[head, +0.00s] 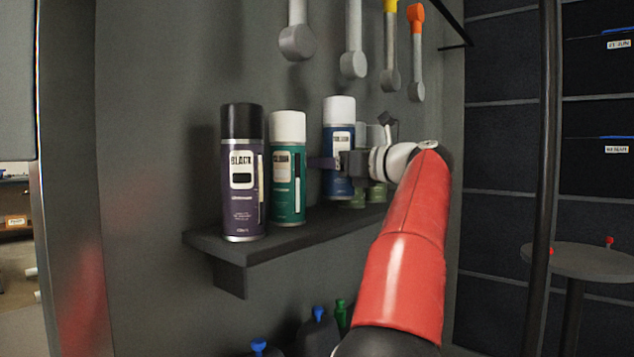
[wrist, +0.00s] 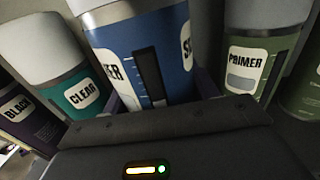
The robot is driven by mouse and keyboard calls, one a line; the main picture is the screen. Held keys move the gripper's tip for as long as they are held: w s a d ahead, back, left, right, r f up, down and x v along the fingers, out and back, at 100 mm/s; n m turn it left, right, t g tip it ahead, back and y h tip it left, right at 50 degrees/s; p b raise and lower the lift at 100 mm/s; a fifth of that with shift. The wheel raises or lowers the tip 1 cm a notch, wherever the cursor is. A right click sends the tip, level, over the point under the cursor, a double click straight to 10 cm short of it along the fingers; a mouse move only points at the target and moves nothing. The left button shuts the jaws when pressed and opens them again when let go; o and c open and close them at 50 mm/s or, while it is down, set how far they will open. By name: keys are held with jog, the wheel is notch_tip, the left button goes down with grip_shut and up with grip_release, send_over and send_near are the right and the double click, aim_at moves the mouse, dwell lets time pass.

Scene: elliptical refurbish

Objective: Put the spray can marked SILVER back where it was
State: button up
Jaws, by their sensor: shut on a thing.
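The SILVER can (head: 333,184) is blue with a white cap and looks upright over the shelf, between the CLEAR can and the PRIMER can. In the wrist view the blue can (wrist: 172,52) fills the middle, with parts of its label, "ER" and "S", showing. My gripper (head: 334,163) is shut on its body from the right. The grey shelf (head: 262,248) lies below. I cannot tell whether the can's base touches the shelf.
The purple BLACK can (head: 243,205) and teal CLEAR can (head: 288,190) stand to the left. Green cans, one marked PRIMER (wrist: 252,50), stand close on the right, partly behind my gripper. Several tools hang above, including an orange-topped one (head: 416,50).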

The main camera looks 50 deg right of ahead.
jog(key=w+f+b, duration=0.1)
jog(key=w, duration=0.1)
jog(key=w+f+b, duration=0.1)
jog(key=f, duration=0.1)
jog(key=shift+w+a+f+b, duration=0.2)
jog(key=shift+w+f+b, duration=0.1)
jog(key=shift+w+b, duration=0.1)
jog(key=shift+r, duration=0.1)
jog(key=o, duration=1.5)
jog(key=shift+f, duration=0.2)
